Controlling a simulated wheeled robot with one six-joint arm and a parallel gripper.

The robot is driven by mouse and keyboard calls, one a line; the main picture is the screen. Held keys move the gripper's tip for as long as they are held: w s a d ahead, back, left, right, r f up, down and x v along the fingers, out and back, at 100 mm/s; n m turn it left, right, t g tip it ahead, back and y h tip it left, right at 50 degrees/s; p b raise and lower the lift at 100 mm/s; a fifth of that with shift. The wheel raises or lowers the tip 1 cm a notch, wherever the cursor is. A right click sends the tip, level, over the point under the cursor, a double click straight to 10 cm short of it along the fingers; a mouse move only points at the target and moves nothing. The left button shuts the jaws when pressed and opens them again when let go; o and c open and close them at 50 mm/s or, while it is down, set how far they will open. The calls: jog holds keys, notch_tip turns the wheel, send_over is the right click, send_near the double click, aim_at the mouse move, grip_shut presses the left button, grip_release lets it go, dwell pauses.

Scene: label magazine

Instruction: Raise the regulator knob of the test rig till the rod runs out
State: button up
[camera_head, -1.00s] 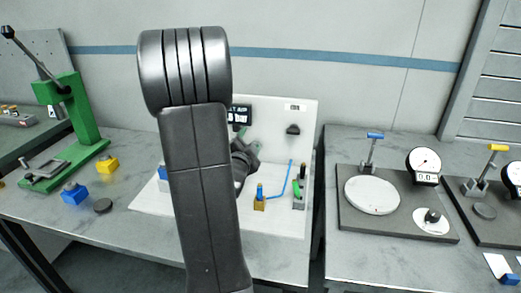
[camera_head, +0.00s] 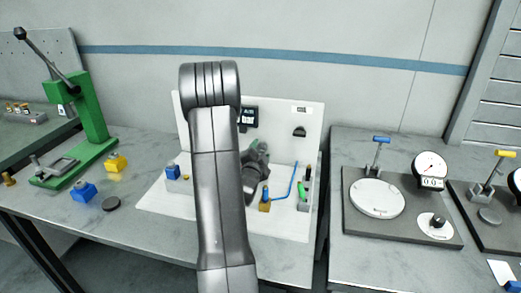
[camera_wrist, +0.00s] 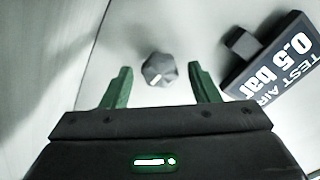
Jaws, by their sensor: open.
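The regulator knob (camera_wrist: 159,69) is a dark faceted knob with a white mark, on the pale back panel of the rig. In the wrist view it lies between the green fingertips of my gripper (camera_wrist: 158,74), which is open; I see a gap on both sides of the knob. Depth to it is unclear. The tilted display (camera_wrist: 283,60) beside it reads TEST AIR 0.5 bar. In the head view the white test rig (camera_head: 160,203) stands on the bench, with the display (camera_head: 249,116) partly behind my arm. My gripper (camera_head: 261,147) is near its back panel; the knob is hidden there.
A dark part (camera_head: 299,132) sits on the panel's right. A blue tube (camera_head: 294,182), a brass-coloured block (camera_head: 265,206) and a green part (camera_head: 303,189) stand on the rig base. A green press (camera_head: 88,110) is left, a dial gauge (camera_head: 430,164) right.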

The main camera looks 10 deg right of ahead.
jog(key=shift+w+d, duration=0.15)
jog(key=shift+w, duration=0.1)
jog(key=c, duration=1)
jog(key=shift+o, duration=0.2)
jog(key=shift+f+b, duration=0.2)
jog(key=shift+b, duration=0.5)
jog(key=m+b, duration=0.1)
jog(key=b, duration=0.2)
jog(key=shift+f+m, duration=0.1)
jog(key=shift+m, duration=0.3)
jog(key=m+b, duration=0.1)
jog(key=b, duration=0.2)
jog(key=shift+r, duration=0.2)
